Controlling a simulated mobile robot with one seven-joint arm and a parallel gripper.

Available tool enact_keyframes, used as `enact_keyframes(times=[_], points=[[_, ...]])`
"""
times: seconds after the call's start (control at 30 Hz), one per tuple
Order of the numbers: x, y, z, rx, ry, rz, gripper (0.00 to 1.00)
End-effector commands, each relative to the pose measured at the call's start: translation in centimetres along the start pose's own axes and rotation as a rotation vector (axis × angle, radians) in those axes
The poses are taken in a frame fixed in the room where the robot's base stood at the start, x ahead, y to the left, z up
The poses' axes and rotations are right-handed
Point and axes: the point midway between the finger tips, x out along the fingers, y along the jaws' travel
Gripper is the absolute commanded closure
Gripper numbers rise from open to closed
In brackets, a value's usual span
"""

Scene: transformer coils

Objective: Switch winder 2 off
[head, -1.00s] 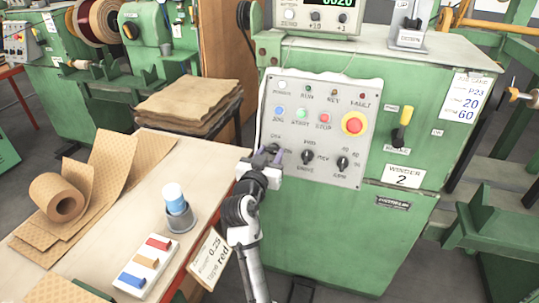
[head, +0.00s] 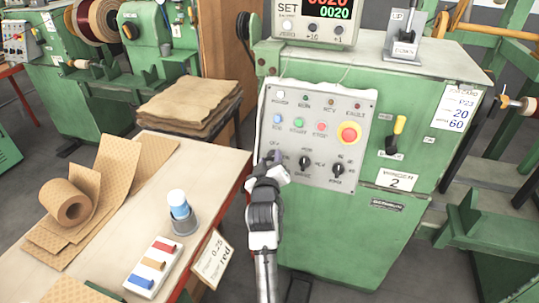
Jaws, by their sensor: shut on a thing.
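Winder 2 is the green cabinet (head: 345,235) with a "WINDER 2" plate (head: 397,180). Two black rotary knobs show: the middle one (head: 304,162) and the right one (head: 338,169). My gripper (head: 274,158) is at the lower left of the panel, shut on the left rotary knob there. My fingers hide that knob, so its setting cannot be read. The display (head: 327,10) on top is lit, with red and green digits.
A yellow-handled lever (head: 397,135) is right of the panel. A hanging tag (head: 213,258) is close to my arm.

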Motion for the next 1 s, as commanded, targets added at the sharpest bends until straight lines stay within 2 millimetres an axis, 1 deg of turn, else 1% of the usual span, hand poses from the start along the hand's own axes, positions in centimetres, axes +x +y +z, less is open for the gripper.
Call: enact_keyframes(times=[0.03,0.6,0.8,1.0], points=[[-0.03,0.31,-0.31,-0.037,-0.001,-0.016,0.85],[0.06,0.49,-0.28,-0.535,0.002,-0.215,0.85],[0.09,0.53,-0.30,-0.678,0.001,-0.273,0.85],[0.10,0.54,-0.28,-0.781,0.000,-0.315,0.85]])
